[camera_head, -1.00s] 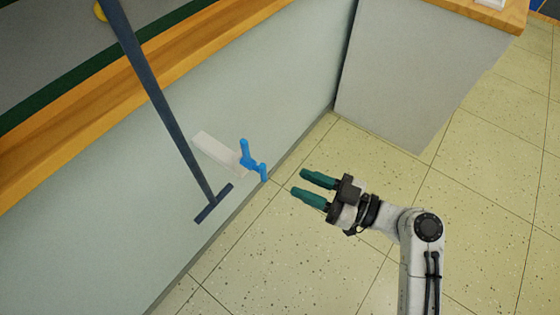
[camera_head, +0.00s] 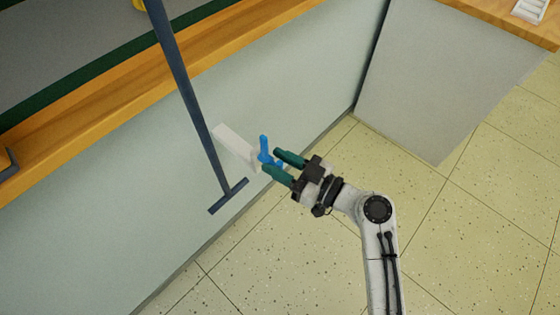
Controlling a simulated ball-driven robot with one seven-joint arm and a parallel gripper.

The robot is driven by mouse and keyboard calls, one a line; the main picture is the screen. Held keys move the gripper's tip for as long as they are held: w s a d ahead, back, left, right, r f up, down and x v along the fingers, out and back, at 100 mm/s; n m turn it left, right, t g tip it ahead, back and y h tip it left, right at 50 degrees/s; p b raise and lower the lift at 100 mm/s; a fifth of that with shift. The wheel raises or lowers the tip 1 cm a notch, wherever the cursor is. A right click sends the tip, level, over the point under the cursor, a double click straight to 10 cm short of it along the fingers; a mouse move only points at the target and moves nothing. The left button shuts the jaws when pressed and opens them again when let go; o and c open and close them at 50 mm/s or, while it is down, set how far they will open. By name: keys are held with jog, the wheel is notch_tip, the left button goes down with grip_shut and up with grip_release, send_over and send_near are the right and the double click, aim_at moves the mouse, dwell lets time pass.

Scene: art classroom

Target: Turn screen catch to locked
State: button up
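The blue screen catch (camera_head: 264,147) sits at the right end of a pale block (camera_head: 233,145), in front of the grey-green panel. Its upper arm points up; its lower part is partly hidden by my fingers. My gripper (camera_head: 273,164) has teal fingers pointing left, with a gap between them. The fingertips are at the catch's lower part, which seems to lie between them. I cannot tell whether they touch it.
A dark blue T-shaped bar (camera_head: 190,100) leans across the panel (camera_head: 110,190) just left of the block. A wooden ledge (camera_head: 95,125) runs above. A grey cabinet side (camera_head: 440,80) stands at right. The speckled tile floor (camera_head: 480,220) is clear.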

grip_shut()
